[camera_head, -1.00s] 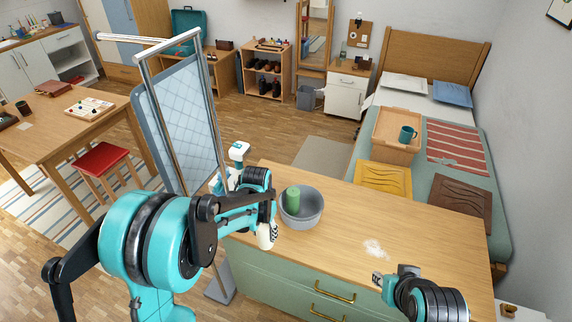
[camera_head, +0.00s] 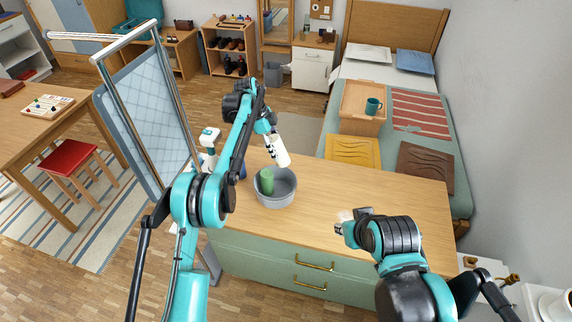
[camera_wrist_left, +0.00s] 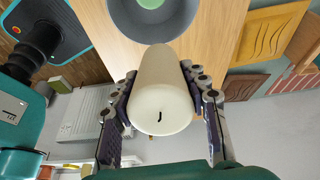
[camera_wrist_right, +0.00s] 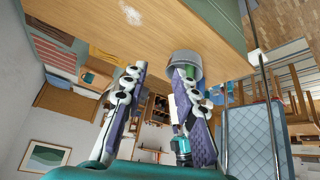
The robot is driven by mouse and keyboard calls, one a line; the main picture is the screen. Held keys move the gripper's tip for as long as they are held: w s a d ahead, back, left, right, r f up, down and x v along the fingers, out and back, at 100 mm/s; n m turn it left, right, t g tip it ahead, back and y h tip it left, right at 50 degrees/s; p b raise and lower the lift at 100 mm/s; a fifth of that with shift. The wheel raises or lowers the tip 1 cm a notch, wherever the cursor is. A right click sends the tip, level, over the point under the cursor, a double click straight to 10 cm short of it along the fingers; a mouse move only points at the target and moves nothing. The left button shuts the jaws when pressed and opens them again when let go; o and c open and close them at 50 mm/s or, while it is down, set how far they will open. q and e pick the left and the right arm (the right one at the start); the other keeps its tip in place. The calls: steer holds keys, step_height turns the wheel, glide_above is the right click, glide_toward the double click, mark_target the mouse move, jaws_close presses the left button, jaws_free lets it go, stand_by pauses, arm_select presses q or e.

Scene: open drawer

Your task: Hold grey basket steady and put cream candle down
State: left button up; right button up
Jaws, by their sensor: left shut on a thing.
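The cream candle (camera_head: 279,152) is in my left gripper (camera_head: 271,138), held tilted in the air at the back rim of the grey basket (camera_head: 289,192) in the head view. In the left wrist view the candle (camera_wrist_left: 160,98) sits between both fingers, wick end facing the camera, with the basket (camera_wrist_left: 181,22) beyond it. A green candle (camera_head: 266,182) stands inside the basket, on the dresser top. My right gripper (camera_head: 342,227) is over the dresser's front part, right of the basket and apart from it. Its fingers (camera_wrist_right: 160,76) are spread with nothing between them.
The wooden dresser top (camera_head: 385,195) is mostly clear right of the basket. A white patch (camera_wrist_right: 130,13) lies on it. A metal-framed panel (camera_head: 145,130) stands to the left. A bed with a yellow mat (camera_head: 352,151) and a brown mat (camera_head: 425,168) lies behind.

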steer(key=w+a+r+n+g, duration=0.1)
steer(key=w+a+r+n, duration=0.1)
steer(key=w+n, duration=0.55)
steer(key=n+g, duration=0.5)
steer(key=n, duration=1.2)
glide_above(289, 194)
step_height(289, 194, down, 20)
steer(key=r, duration=0.1)
steer(key=shift+m+y, duration=0.25)
steer(key=shift+y, duration=0.05)
step_height(289, 194, down, 12)
steer(key=shift+w+d+r, duration=0.1)
steer(key=shift+w, duration=0.05)
jaws_close()
